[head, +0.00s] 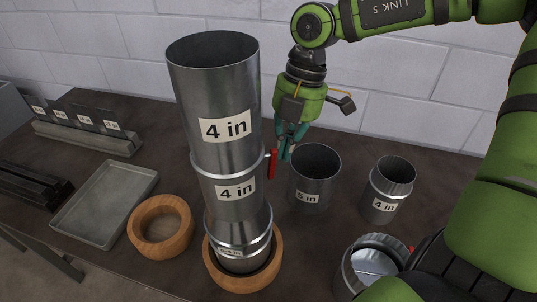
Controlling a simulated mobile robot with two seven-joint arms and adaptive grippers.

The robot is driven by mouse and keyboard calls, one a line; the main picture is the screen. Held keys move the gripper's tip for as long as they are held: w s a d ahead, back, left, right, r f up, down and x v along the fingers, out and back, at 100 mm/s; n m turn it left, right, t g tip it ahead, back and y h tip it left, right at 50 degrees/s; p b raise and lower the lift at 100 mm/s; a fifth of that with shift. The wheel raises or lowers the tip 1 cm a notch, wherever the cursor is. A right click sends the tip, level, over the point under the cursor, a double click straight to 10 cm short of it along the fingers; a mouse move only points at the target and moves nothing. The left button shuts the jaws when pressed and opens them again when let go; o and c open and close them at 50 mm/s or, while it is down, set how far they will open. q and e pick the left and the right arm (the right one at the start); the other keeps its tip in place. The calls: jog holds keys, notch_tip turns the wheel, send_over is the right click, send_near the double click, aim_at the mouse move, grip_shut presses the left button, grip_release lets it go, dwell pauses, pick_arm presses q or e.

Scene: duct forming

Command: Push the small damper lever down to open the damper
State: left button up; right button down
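A tall stack of grey metal duct pieces (225,105) stands upright in a wooden ring (272,272), with "4 in" labels on its front. A small red lever (272,163) sticks out from the right side of the stack, near the middle joint, and stands roughly upright. My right gripper (286,156) points down just right of and slightly above the lever, with its teal fingers close together. I cannot tell whether it touches the lever or how far its fingers are apart. My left gripper is out of view.
A "5 in" duct (314,180) and a "4 in" duct (386,192) stand right of the stack. Another duct (368,262) with a round plate inside is partly hidden by my arm. An empty wooden ring (186,238), a metal tray (75,235) and a labelled rack (85,138) are at left.

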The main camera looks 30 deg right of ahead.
jog(key=v, duration=1.2)
